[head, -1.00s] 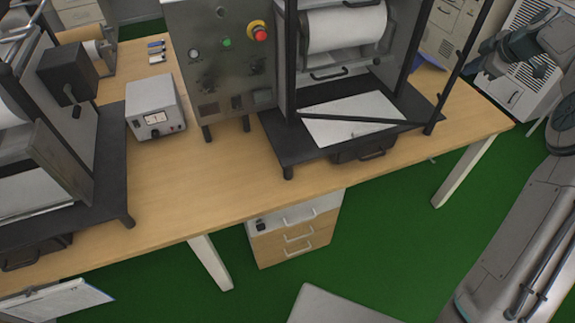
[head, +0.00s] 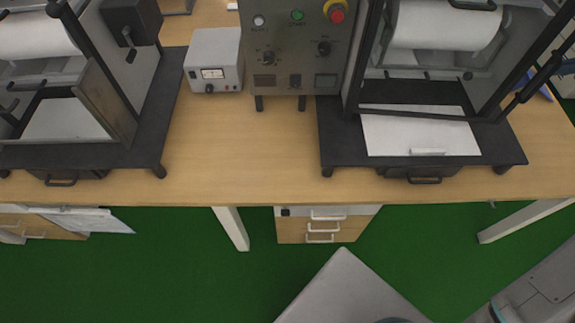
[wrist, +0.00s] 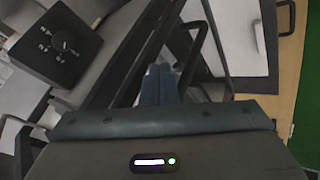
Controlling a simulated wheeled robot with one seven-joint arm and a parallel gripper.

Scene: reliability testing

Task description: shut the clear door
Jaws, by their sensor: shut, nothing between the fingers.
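The clear door (head: 440,113) is on the right-hand machine. Its thin dark frame stands a little out from the opening over the black base, with a dark upright and handle (head: 541,76) on its right side. The clear panel itself is hard to make out. In the wrist view my gripper (wrist: 158,80) has its two blue fingertips together with nothing between them. They are close to a dark frame bar and loop-shaped handle (wrist: 190,45); I cannot tell whether they touch. The fingers do not show clearly in the head view.
A white sheet (head: 415,140) lies on the right machine's base (head: 345,148). A control panel (head: 292,55) and meter box (head: 214,65) stand to the left, then a second machine (head: 150,100). A black knob box (wrist: 60,45) is near my gripper.

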